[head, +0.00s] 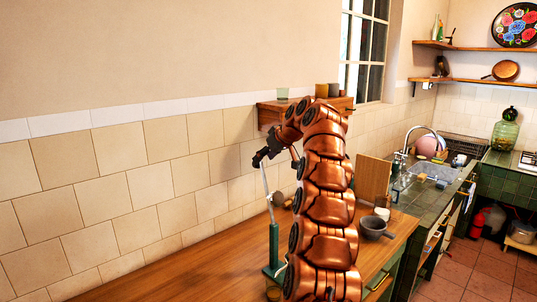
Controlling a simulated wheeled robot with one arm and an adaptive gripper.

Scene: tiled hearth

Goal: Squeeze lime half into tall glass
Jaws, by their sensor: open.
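My gripper (258,160) is dark and small in the head view, left of my copper arm. It is open, near the upper end of a thin pale lever or rod. That rod rises from a green upright device (274,245), perhaps a press, standing on the wooden counter (190,270). I cannot tell whether the gripper touches the rod. A small pale greenish glass (282,94) stands on the wall shelf; I cannot tell if it is the tall glass. I cannot make out a lime half. My arm hides part of the counter.
A dark grey bowl (373,228), a white cup (382,213) and an upright wooden board (373,179) stand right of my arm. Dark cups are on the wall shelf (268,115). The sink (433,172) lies farther right. The counter's left part is clear.

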